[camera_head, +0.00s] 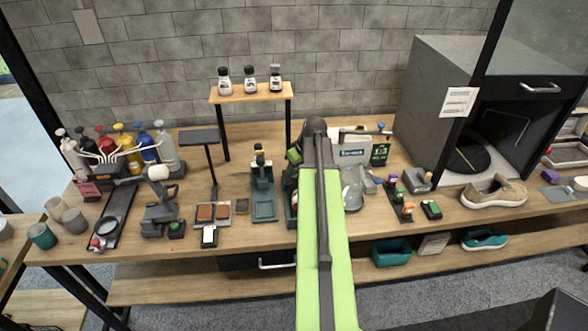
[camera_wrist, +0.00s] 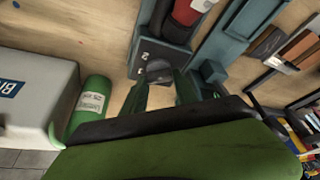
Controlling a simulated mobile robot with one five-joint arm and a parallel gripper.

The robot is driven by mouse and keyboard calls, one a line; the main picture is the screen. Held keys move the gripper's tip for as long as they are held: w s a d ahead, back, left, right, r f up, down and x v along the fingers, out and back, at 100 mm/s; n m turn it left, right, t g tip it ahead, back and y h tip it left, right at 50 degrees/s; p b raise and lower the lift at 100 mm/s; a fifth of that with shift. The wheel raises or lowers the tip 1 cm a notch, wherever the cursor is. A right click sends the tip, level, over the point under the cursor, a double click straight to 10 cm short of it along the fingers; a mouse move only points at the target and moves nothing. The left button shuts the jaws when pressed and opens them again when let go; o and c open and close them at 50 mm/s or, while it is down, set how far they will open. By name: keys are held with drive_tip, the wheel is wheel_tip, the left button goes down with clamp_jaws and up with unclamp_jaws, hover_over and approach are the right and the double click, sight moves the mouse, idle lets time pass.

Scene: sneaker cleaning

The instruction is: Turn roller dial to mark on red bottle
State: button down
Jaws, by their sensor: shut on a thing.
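In the wrist view a red bottle (camera_wrist: 186,14) with dark bands lies in a teal roller stand (camera_wrist: 147,30). A grey round dial (camera_wrist: 159,69) sits on the dark end plate of that stand. My gripper (camera_wrist: 161,82) is shut on the dial, with a finger on each side. The mark on the bottle cannot be made out. In the head view my green arm covers my gripper and most of this stand, of which only a teal edge (camera_head: 289,205) shows.
A second teal stand (camera_head: 264,195) is just left of my arm. A green cylinder (camera_wrist: 91,103) and a white case (camera_wrist: 35,90) are close to my gripper. A small shelf (camera_head: 250,94) with bottles is behind.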

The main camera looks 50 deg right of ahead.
drive_tip(key=m+h, duration=0.1)
drive_tip(key=m, duration=0.2)
drive_tip(key=m+g+h, duration=0.1)
drive_tip(key=m, duration=0.2)
drive_tip(key=shift+w+a, duration=0.1)
drive_tip(key=shift+a, duration=0.1)
drive_tip(key=m+g+h, duration=0.1)
drive_tip(key=m, duration=0.2)
drive_tip(key=m+g, duration=0.1)
drive_tip(key=m, duration=0.2)
drive_tip(key=shift+w+a+m+h, duration=0.1)
drive_tip(key=shift+a+m+h, duration=0.05)
drive_tip(key=shift+m+h, duration=0.2)
drive_tip(key=c, duration=1)
unclamp_jaws()
drive_tip(key=shift+o, duration=0.2)
drive_tip(key=p+v, duration=1.6)
drive_tip(key=v, duration=0.1)
drive_tip(key=shift+a+r, duration=0.2)
